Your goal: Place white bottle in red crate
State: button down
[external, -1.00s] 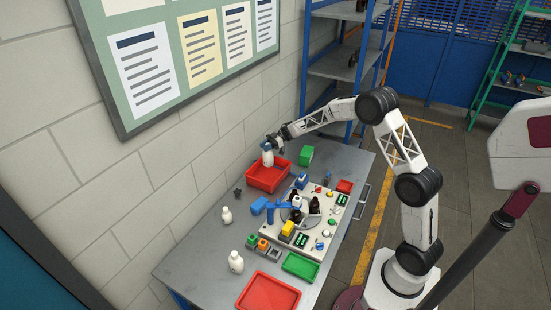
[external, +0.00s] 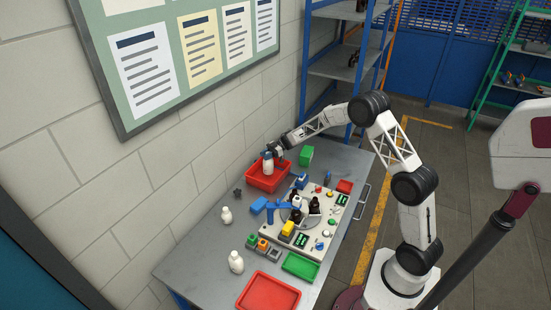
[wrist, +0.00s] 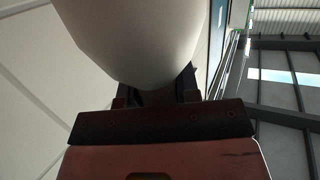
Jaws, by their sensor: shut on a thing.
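My gripper (external: 276,149) is over the red crate (external: 261,184) at the far side of the table, against the wall. It is shut on a white bottle (external: 268,165), which looks roughly upright, with its lower part inside the crate's outline. Whether the bottle touches the crate floor cannot be told. In the wrist view the white bottle (wrist: 140,40) fills the upper middle, close in front of the dark jaws (wrist: 160,95). Two other white bottles stand on the table, one at the left middle (external: 226,216) and one nearer the front (external: 236,262).
A white board (external: 315,235) with dark bottles and coloured parts takes up the table's middle. A green box (external: 306,156) is right of the crate. A red tray (external: 268,293) and a green tray (external: 301,267) lie at the front. The table's left side has free room.

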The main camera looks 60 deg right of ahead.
jog(key=shift+f, duration=1.85)
jog(key=c, duration=0.8)
grip_release()
jog(key=shift+c, duration=0.2)
jog(key=shift+s+d+r, duration=0.25)
jog(key=shift+s+d, duration=0.05)
jog(key=shift+d, duration=0.2)
jog(key=shift+v, duration=1.1)
notch_tip(320, 180, up, 5)
jog(key=shift+w+a+f, duration=0.1)
jog(key=shift+a, duration=0.05)
jog(key=shift+r, duration=1.1)
